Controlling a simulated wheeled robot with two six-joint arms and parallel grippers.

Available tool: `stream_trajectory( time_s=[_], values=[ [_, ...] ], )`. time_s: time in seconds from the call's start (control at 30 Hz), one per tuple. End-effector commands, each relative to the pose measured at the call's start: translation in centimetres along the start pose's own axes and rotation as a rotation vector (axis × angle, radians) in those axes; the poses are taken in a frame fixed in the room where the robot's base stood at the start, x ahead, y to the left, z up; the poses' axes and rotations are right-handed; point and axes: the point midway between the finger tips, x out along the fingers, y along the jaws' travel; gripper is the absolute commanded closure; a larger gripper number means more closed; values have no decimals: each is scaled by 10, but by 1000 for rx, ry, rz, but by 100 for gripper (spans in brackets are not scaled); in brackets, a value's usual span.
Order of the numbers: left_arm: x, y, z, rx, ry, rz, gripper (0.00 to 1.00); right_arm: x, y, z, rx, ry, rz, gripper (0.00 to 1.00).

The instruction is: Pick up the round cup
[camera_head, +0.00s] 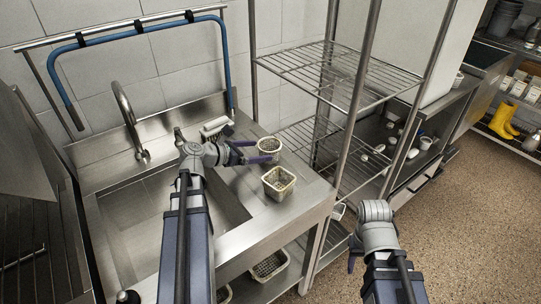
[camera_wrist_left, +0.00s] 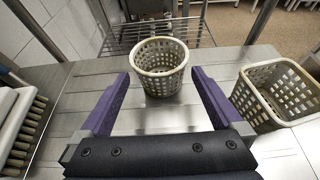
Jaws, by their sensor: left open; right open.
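The round cup is a beige perforated basket (camera_head: 269,146) standing upright on the steel counter beside the sink. In the left wrist view the round cup (camera_wrist_left: 160,66) is just beyond and between the purple fingertips, with gaps on both sides. My left gripper (camera_head: 256,150) is open and empty, reaching right across the counter toward the cup. My right gripper (camera_head: 355,262) is low at the right, away from the counter. Its fingers are mostly hidden by its own wrist.
A square perforated basket (camera_head: 279,184) stands in front of the cup, and right of it in the left wrist view (camera_wrist_left: 276,95). Brushes (camera_wrist_left: 20,118) lie at the left. The sink (camera_head: 150,215) is left, a wire rack (camera_head: 340,75) right. More baskets (camera_head: 270,265) sit below.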

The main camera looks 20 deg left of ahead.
Motion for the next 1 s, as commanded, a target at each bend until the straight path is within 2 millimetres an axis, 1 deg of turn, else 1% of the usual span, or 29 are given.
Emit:
stream_trajectory(
  time_s=[0.03,0.1,0.2,0.43,0.53,0.67,0.83,0.9,1.0],
  values=[
    [11,1,-3,2,1,-3,0,6,-1,0,0,0,0,50],
    [19,1,-2,1,1,-2,0,9,-1,-1,0,0,0,50],
    [26,0,-1,1,1,-2,0,11,-1,-1,0,0,0,50],
    [29,0,0,1,1,0,0,11,-1,-1,0,0,0,50],
    [35,0,-1,1,1,-1,0,14,-1,-1,0,0,0,50],
    [52,0,-2,3,1,-3,0,22,-2,-1,0,0,0,50],
    [79,1,-3,2,1,-3,0,32,-3,-2,0,0,0,50],
    [86,0,-2,2,1,-2,0,34,-3,-2,0,0,0,50],
    [89,0,-1,2,1,-1,0,34,-3,-2,0,0,0,50]
  ],
)
